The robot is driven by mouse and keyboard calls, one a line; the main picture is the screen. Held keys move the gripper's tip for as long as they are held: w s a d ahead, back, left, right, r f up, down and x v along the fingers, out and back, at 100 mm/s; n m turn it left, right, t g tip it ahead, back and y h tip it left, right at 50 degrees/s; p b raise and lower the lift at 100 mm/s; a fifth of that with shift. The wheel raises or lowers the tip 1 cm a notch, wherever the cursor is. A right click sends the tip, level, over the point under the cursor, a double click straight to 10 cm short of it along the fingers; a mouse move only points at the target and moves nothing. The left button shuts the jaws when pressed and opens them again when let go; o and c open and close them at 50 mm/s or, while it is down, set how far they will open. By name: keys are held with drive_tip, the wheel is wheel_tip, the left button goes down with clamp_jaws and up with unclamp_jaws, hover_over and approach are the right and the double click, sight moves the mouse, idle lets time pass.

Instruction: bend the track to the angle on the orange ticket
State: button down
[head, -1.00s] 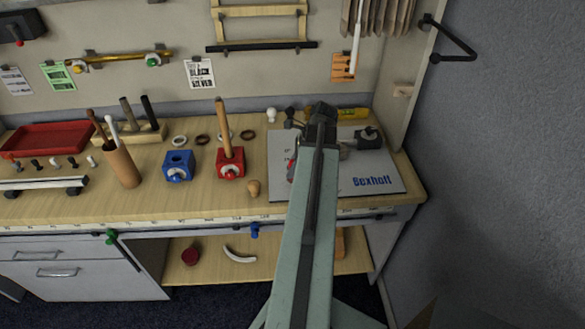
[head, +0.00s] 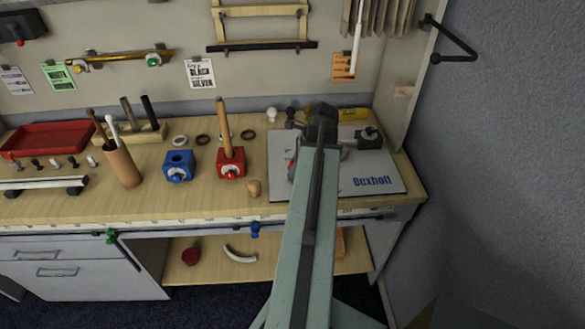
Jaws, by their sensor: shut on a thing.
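The orange ticket (head: 343,67) hangs on the back wall panel; its print is too small to read. A white board (head: 375,182) with blue lettering lies at the table's right end. My gripper (head: 322,116) is over the back of the board, seen from behind, and shut on the track. Its fingertips, the held part and the track's bend are hidden by my arm.
A red block (head: 230,163) with an upright wooden rod and a blue block (head: 178,166) stand left of the board. A wooden knob (head: 254,188) sits by the board's left edge. A yellow item (head: 353,115) lies behind. A side wall closes the right.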

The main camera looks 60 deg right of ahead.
drive_tip(key=shift+s+a, duration=0.1)
drive_tip(key=shift+s, duration=0.6)
drive_tip(key=c, duration=1.2)
unclamp_jaws()
drive_tip(key=shift+c, duration=0.2)
drive_tip(key=shift+r, duration=0.1)
drive_tip(key=p+v, duration=0.7)
drive_tip(key=shift+r, duration=0.25)
